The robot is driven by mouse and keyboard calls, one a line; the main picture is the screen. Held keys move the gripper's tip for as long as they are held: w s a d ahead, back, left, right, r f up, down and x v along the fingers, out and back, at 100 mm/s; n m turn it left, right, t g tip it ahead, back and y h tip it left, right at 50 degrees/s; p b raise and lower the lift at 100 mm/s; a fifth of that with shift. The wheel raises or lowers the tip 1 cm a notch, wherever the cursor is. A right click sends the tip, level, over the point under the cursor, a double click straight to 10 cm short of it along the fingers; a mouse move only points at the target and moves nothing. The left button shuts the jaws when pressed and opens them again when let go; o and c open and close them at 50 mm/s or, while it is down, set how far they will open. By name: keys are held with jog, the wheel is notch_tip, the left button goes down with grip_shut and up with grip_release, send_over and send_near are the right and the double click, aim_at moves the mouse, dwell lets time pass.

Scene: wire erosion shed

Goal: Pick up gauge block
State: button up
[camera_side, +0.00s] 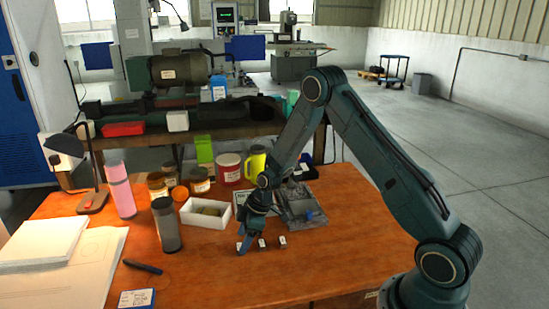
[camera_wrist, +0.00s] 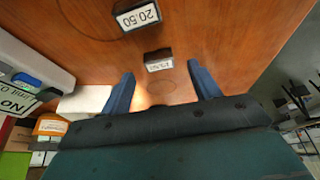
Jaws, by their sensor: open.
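Several small dark gauge blocks with white label faces stand in a row on the orange-brown table. In the side view one is the middle block (camera_side: 262,243) and another the right block (camera_side: 282,240). A further pale face shows at my gripper (camera_side: 246,244), partly hidden by it. In the wrist view a block (camera_wrist: 158,61) with a blurred label lies just beyond the gap between my blue fingers (camera_wrist: 162,82). A block labelled 20.50 (camera_wrist: 138,16) lies farther off. My gripper is open, low over the table, with nothing between its fingers.
A white open box (camera_side: 206,218) and a grey bottle (camera_side: 167,226) stand left of my gripper. Jars and a yellow mug (camera_side: 255,162) stand farther back. The table front and right is clear.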

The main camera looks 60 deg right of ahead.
jog(key=shift+x, duration=1.35)
jog(key=c, duration=1.1)
jog(key=shift+r, duration=0.2)
jog(key=shift+c, duration=0.2)
notch_tip(320, 180, up, 20)
jog(key=shift+f, duration=0.15)
